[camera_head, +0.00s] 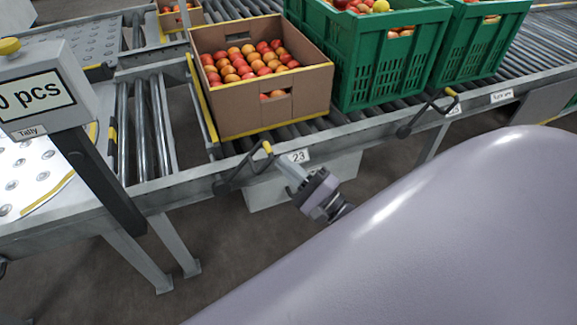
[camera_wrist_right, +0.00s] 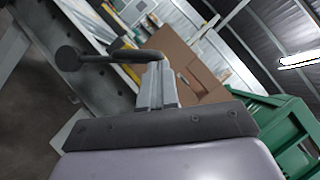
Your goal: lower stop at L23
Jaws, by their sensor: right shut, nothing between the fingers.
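The lever at L23 (camera_head: 243,166) is dark with a yellow tip, on the conveyor's near side rail beside a label reading 23 (camera_head: 298,157). It slants up to the right from its pivot. A yellow-edged stop bar (camera_head: 202,100) stands along the left side of a cardboard carton of tomatoes (camera_head: 268,105). My right gripper (camera_head: 287,168) is shut and empty, its fingertips close to the lever's tip. In the right wrist view, the fingertips (camera_wrist_right: 158,70) overlap the end of the dark lever (camera_wrist_right: 105,56); I cannot tell whether they touch. My left gripper is out of view.
Green crates of tomatoes (camera_head: 375,65) stand right of the carton on the rollers. A second lever (camera_head: 428,114) sits further right on the rail. A tally display (camera_head: 45,98) on a dark post stands at the left. Empty rollers (camera_head: 147,125) lie left of the stop bar.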

